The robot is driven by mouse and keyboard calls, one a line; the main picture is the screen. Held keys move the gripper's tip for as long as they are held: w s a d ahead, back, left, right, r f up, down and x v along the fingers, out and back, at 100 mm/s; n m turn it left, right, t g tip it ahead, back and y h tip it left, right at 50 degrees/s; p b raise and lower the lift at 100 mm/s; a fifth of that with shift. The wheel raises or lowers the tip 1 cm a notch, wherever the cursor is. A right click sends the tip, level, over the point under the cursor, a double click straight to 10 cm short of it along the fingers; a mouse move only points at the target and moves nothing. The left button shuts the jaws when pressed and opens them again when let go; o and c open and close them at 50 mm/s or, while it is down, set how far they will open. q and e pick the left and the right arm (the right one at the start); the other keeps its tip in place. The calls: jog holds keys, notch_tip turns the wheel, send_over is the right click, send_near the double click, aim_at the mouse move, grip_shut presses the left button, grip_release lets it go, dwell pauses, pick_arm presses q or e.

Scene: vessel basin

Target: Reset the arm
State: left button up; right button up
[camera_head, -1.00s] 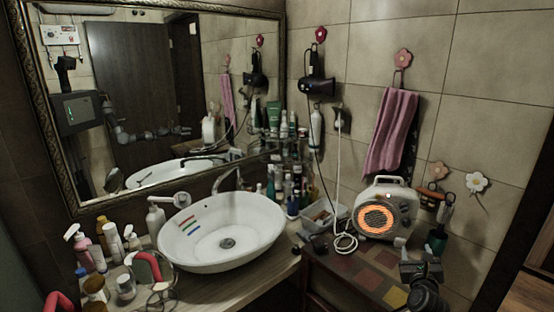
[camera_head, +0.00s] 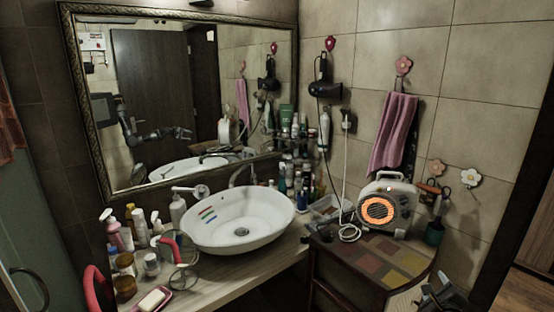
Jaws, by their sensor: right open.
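My right gripper (camera_head: 438,294) shows at the bottom right edge of the head view, in front of the dark cabinet with the patchwork top. It is open, and I see nothing held in it. Part of it is cut off by the bottom edge. My left gripper is not in view. My arm also shows as a reflection in the large framed mirror (camera_head: 160,90).
A white basin (camera_head: 240,232) stands on the wooden counter (camera_head: 225,275). Bottles crowd its left and back. A heater (camera_head: 378,208) with a glowing orange front sits on the cabinet (camera_head: 335,262). A pink towel (camera_head: 394,133) hangs on the tiled wall.

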jog(key=s+a+f+n+g+y, duration=0.2)
jog(key=s+a+f+n+g, duration=0.2)
jog(key=s+a+n, duration=0.55)
jog(key=s+a+f+n+g+y, duration=0.1)
jog(key=s+a+f+n+g, duration=0.25)
jog(key=s+n, duration=1.05)
jog(key=s+a+f+n+g+y, duration=0.2)
jog(key=s+a+f+n+g, duration=0.4)
jog(key=s, duration=1)
notch_tip(320, 180, down, 28)
jog(key=a+b, duration=0.2)
jog(key=b, duration=0.1)
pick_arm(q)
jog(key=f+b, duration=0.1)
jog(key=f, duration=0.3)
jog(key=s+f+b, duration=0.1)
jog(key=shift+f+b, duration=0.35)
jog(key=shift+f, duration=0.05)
pick_arm(e)
jog(key=s+d+f+n, duration=0.1)
jog(key=s+d+f, duration=0.2)
jog(key=s+f, duration=1.4)
jog(key=shift+f, duration=0.45)
